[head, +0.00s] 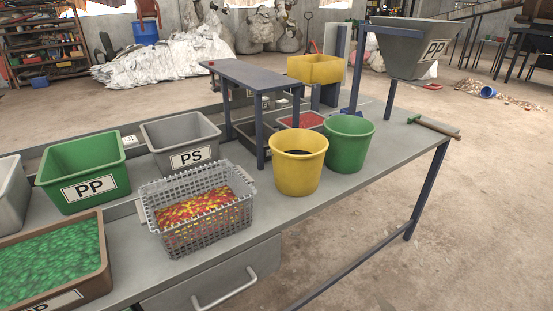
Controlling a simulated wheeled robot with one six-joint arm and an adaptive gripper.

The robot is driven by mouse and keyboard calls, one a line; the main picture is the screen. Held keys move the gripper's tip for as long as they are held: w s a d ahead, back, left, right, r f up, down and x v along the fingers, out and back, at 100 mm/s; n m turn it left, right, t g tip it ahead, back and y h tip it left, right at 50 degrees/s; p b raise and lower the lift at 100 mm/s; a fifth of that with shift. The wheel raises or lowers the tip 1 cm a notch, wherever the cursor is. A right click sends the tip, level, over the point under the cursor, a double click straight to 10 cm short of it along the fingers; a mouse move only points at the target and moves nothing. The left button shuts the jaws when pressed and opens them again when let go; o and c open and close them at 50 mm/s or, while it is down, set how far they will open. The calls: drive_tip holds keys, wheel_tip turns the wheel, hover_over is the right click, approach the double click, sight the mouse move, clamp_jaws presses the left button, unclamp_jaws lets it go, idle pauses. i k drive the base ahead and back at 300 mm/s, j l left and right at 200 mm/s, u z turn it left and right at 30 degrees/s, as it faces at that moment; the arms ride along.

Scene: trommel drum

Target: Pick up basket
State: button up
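The basket (176,234) is a grey open-mesh crate standing upright on the grey workbench. It holds many small red and yellow pieces. It sits in front of the grey PS bin and to the left of the yellow bucket. My gripper is not in the head view, so its state and its place relative to the basket do not show.
A brown-rimmed tray (98,262) of green pieces is left of the basket. The green PP bin (83,170), PS bin (180,135), yellow bucket (298,165) and green bucket (349,140) stand close around. Bare bench (262,212) shows right of the basket.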

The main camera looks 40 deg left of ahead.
sight(192, 210)
drive_tip(key=u, duration=1.35)
